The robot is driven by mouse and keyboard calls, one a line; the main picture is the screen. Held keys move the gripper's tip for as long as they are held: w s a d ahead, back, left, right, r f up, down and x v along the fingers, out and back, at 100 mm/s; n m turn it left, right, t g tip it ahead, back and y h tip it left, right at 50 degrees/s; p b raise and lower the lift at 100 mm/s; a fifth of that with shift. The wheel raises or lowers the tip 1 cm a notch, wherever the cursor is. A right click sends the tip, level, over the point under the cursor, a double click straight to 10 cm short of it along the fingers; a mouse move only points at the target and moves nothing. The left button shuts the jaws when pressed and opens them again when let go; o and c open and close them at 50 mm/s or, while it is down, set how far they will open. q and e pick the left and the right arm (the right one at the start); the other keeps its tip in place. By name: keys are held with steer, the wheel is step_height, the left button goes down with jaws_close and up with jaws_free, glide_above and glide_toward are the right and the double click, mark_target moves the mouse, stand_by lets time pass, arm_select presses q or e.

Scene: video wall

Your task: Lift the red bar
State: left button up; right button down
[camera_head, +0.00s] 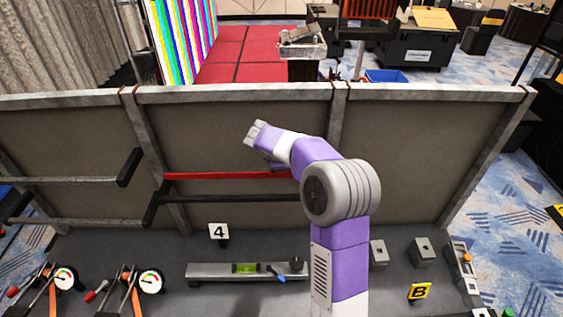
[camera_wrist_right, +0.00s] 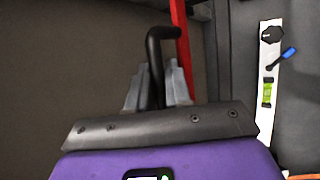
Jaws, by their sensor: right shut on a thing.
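The red bar (camera_head: 225,176) runs level across the back of the tilted panel, with a dark arm (camera_head: 152,205) at its left end. Its right end is hidden behind my right arm in the head view. In the right wrist view, the red bar (camera_wrist_right: 182,45) passes behind a bent black handle (camera_wrist_right: 154,50). My right gripper (camera_wrist_right: 156,80) has its grey fingers on both sides of this handle and is shut on it. In the head view my fingertips are hidden by my own wrist. My left gripper is not in view.
The bench in front holds a card marked 4 (camera_head: 218,231), a spirit level (camera_head: 225,270), dial gauges with clamps at left, and metal blocks (camera_head: 422,250) and a yellow B marker (camera_head: 419,291) at right.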

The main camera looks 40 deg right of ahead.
steer(key=shift+w+d, duration=0.1)
stand_by(0.4)
steer(key=c, duration=1.1)
jaws_free()
steer(key=shift+b+v, duration=0.3)
steer(key=shift+v, duration=3.5)
